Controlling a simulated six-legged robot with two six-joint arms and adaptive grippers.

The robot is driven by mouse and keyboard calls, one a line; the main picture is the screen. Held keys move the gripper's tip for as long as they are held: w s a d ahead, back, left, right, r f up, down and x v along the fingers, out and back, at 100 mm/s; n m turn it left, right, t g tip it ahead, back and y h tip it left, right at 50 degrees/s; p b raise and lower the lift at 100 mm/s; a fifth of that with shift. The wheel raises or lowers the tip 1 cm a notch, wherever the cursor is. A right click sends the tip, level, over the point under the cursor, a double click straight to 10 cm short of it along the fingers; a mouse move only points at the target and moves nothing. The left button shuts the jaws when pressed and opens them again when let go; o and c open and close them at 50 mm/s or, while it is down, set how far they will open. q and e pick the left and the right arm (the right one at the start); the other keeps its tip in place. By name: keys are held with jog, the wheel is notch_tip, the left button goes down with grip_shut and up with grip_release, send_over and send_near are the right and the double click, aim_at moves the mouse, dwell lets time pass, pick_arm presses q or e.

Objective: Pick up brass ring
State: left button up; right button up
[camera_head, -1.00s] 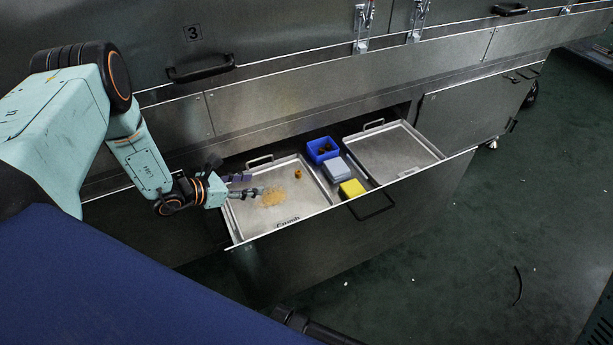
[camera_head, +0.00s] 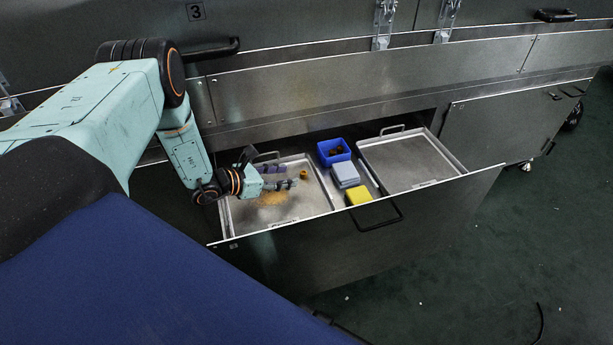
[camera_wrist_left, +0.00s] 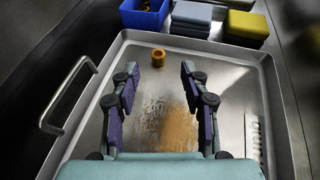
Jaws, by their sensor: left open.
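The brass ring (camera_head: 304,174) stands on the left tray (camera_head: 318,200) in the open drawer, near the tray's right side. In the left wrist view the ring (camera_wrist_left: 158,57) is ahead of the fingertips, roughly between their lines and near the tray's far rim. My left gripper (camera_head: 289,176) is open and empty over the tray, its fingers pointing at the ring and just short of it. The open fingers also show in the left wrist view (camera_wrist_left: 160,72). Whether they are level with the ring is hard to tell. My right gripper is not in view.
Brown crumbs (camera_head: 272,198) lie on the left tray. Right of it are a blue bin (camera_head: 333,152) with dark pieces, a grey block (camera_head: 345,175) and a yellow block (camera_head: 359,192). The right tray (camera_head: 408,162) is empty. The drawer front (camera_head: 400,215) bounds the near side.

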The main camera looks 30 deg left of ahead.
aim_at(301, 173)
pick_arm(q)
jog(key=b+x, duration=0.2)
jog(key=x, duration=0.3)
jog(key=shift+w+f+b, duration=0.25)
jog(key=shift+w+b, duration=0.1)
jog(key=shift+r, duration=0.1)
grip_shut()
